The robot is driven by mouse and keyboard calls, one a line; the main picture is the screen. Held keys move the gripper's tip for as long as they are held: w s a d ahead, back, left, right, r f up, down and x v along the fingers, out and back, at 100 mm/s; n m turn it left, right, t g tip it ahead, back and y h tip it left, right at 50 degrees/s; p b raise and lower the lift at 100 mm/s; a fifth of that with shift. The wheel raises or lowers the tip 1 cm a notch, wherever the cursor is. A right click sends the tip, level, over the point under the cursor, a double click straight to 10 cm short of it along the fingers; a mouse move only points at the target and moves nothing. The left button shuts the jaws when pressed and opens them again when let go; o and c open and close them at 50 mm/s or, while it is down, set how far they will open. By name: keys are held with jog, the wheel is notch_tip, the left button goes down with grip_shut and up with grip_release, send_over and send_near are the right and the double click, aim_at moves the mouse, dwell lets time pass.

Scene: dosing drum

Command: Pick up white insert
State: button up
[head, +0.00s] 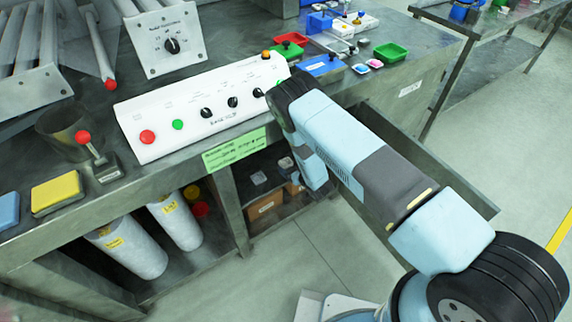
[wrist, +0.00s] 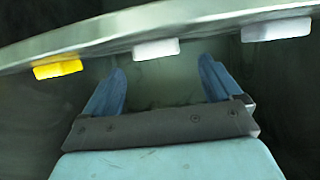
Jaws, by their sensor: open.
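In the wrist view, a white insert (wrist: 156,48) sits on the lower edge of a curved pale metal rim (wrist: 100,38). In the head view my arm reaches down at the bench front; fingers and inserts are not visible there.
A white control panel (head: 205,112) with knobs and buttons stands on the metal bench. A green tray (head: 391,53) and small parts lie at the back. White cylinders (head: 133,247) and a cardboard box (head: 265,206) are below.

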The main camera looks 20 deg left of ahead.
aim_at(284, 160)
jog(key=shift+x, duration=2.3)
jog(key=shift+d+f, duration=0.1)
jog(key=shift+c, duration=0.3)
jog(key=c, duration=1)
